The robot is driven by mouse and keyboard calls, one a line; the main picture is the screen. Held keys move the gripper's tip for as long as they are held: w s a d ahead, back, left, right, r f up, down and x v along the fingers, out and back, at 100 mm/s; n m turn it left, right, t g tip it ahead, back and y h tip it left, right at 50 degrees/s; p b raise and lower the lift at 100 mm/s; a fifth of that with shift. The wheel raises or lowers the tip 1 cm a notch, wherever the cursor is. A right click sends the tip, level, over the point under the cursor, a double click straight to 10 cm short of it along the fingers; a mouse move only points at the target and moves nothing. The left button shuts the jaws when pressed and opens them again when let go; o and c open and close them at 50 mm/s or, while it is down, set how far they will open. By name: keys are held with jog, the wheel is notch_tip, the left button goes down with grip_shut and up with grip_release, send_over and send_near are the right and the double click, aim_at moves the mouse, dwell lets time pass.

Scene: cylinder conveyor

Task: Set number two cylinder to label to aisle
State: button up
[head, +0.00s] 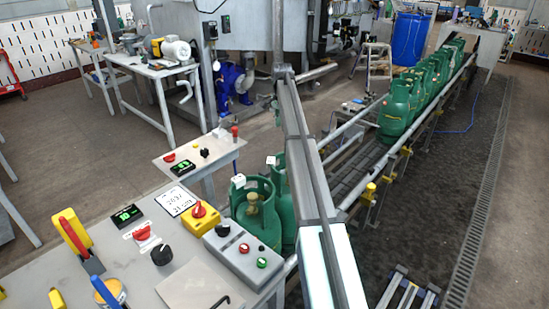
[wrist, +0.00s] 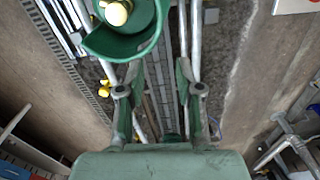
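Two green gas cylinders stand close together behind the control bench. The nearer cylinder (head: 255,224) has a brass valve inside its collar, and the other cylinder (head: 286,213) is partly hidden behind it and a grey post. Small white tags (head: 238,181) show near their tops. Several more green cylinders (head: 395,109) stand in a row on the conveyor. I cannot tell which one is number two. In the wrist view, my gripper (wrist: 157,78) is open with nothing between its fingers. A green cylinder (wrist: 132,45) with a valve shows beyond the left finger, apart from it.
The control bench (head: 85,262) carries knobs, displays and a white written card (head: 175,201). The conveyor (head: 362,164) has side rails and a bare stretch before the row. A slanted grey post (head: 305,150) crosses the view. A blue drum (head: 410,40) stands behind.

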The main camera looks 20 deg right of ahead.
aim_at(281, 155)
notch_tip(281, 155, down, 16)
jog(key=shift+f+p, duration=0.2)
jog(key=shift+p, duration=1.05)
grip_shut()
